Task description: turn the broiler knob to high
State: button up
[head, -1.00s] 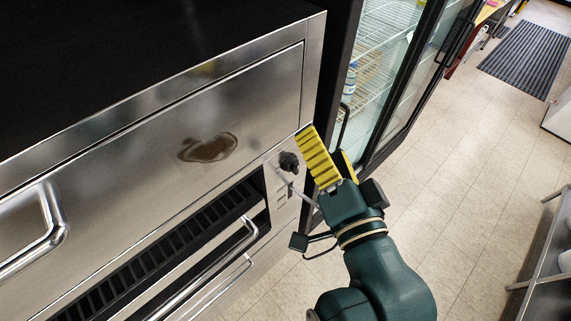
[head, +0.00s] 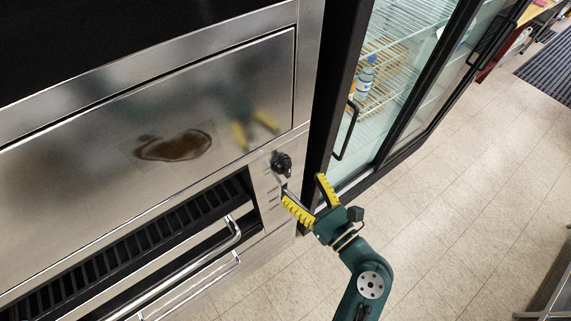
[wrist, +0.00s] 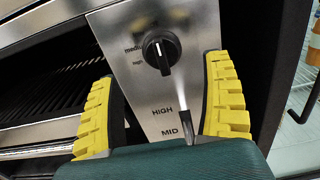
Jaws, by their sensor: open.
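The black broiler knob (head: 282,163) sits on the steel front panel, right of the broiler opening. In the wrist view the knob (wrist: 161,48) has a raised bar with a white line, running roughly up and down. Small labels reading "medium" and "high" are at its left. My gripper (head: 304,188) is open and empty, with yellow ridged fingers, below and right of the knob. In the wrist view the fingers of my gripper (wrist: 160,72) are spread to either side below the knob, apart from it.
A slim silver lever (wrist: 184,108) stands below the knob beside "HIGH" and "MID" markings. The broiler's rack handle (head: 205,262) is at the lower left. A glass-door fridge (head: 400,70) with a dark handle (head: 346,130) stands at the right. The tiled floor (head: 460,220) is clear.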

aim_at(289, 173)
jog(key=p+x, duration=0.1)
jog(key=x, duration=0.6)
jog(key=shift+w, duration=0.15)
jog(key=c, duration=1.3)
